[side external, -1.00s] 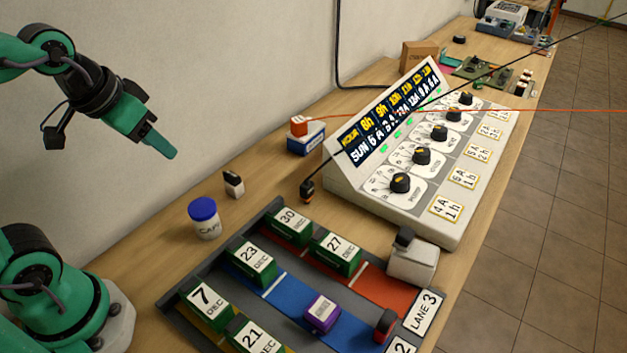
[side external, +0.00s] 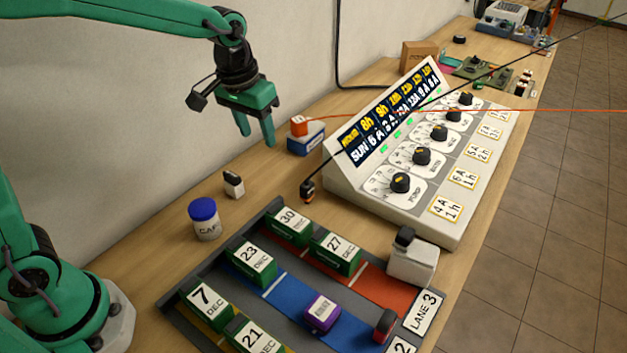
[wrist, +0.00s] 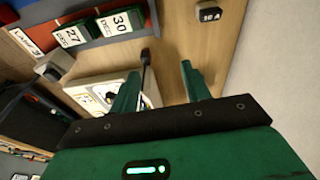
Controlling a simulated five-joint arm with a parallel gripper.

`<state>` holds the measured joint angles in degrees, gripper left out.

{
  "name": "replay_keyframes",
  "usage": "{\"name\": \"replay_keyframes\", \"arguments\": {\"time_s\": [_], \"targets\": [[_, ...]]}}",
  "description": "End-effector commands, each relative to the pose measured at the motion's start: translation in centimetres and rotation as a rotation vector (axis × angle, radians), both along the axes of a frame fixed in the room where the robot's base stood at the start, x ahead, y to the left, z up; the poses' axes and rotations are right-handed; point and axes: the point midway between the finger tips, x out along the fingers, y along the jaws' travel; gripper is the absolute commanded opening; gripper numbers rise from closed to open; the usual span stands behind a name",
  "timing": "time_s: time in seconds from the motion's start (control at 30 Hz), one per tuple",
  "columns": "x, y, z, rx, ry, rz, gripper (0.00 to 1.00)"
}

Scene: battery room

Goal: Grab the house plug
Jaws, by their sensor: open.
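Two cable ends show, and I cannot read which is the house plug. A dark plug (side external: 307,190) on a black cable stands on the table left of the sloped console; the wrist view shows it too (wrist: 146,57). An orange plug (side external: 299,126) on an orange cable sits on a blue and white box (side external: 305,143). My gripper (side external: 256,135) is open and empty, fingers pointing down, above the table and left of the orange plug. In the wrist view its fingers (wrist: 160,75) are spread, with the dark plug beyond the gap between them.
A sloped console (side external: 345,184) with dials stands to the right. A lane tray (side external: 278,204) holds dated green blocks, a purple block (side external: 321,312) and a red one. A blue-lidded jar (side external: 205,220) and a small black-topped block (side external: 233,185) stand left. The wall is close behind.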

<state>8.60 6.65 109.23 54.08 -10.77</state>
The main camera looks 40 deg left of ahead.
Motion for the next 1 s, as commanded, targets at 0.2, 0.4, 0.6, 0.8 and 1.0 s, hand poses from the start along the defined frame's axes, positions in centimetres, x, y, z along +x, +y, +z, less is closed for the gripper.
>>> {"name": "replay_keyframes", "arguments": {"time_s": [0.2,0.4,0.6,0.8,1.0], "targets": [[3.4,-2.0,-3.7,0.006,0.066,0.005,0.47],[6.0,-3.7,-7.5,0.013,0.121,0.012,0.47],[7.5,-5.1,-10.6,0.021,0.159,0.018,0.47],[8.0,-5.5,-11.9,0.024,0.173,0.021,0.47],[8.0,-5.5,-12.1,0.025,0.175,0.021,0.47]]}}
